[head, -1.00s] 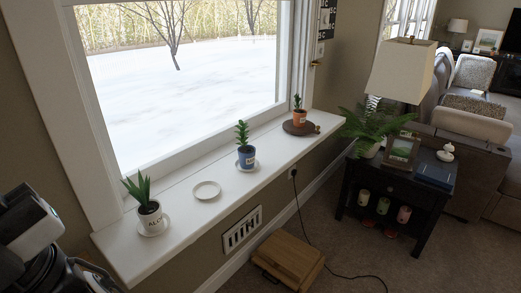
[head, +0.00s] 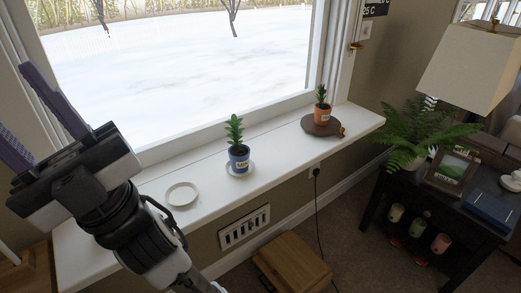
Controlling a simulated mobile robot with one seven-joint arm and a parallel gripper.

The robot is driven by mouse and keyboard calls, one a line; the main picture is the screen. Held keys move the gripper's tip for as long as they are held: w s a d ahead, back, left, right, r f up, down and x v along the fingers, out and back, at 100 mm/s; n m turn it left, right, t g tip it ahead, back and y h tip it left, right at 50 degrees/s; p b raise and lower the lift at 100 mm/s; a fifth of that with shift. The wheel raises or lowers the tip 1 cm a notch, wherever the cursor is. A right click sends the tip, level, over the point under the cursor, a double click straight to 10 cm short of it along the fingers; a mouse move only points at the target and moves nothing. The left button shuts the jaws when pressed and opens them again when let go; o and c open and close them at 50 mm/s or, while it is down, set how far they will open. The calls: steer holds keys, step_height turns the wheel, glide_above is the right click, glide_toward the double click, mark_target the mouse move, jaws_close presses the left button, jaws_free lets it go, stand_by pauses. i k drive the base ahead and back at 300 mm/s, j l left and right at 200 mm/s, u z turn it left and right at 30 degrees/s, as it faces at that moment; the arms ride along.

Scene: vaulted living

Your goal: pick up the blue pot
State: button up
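The blue pot (head: 239,158) holds a green plant and stands upright on a white saucer (head: 231,172), near the middle of the white windowsill. My gripper (head: 40,118) is at the left of the head view, raised, with two purple-grey fingers spread apart. It is open with nothing between the fingers. It is well to the left of the blue pot and apart from it. My arm covers the left part of the sill.
An empty white saucer (head: 182,193) lies left of the blue pot. An orange pot (head: 322,112) with a plant stands on a dark round board (head: 321,126) to its right. The window frame rises behind the sill. A wooden box (head: 291,262) is on the floor below.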

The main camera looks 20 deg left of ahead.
mark_target(239, 154)
steer(key=i+l+u, duration=0.2)
steer(key=i+l, duration=0.55)
steer(key=i+u, duration=0.1)
steer(key=u, duration=0.65)
steer(key=i+u, duration=0.15)
steer(key=u, duration=0.2)
steer(key=i, duration=0.25)
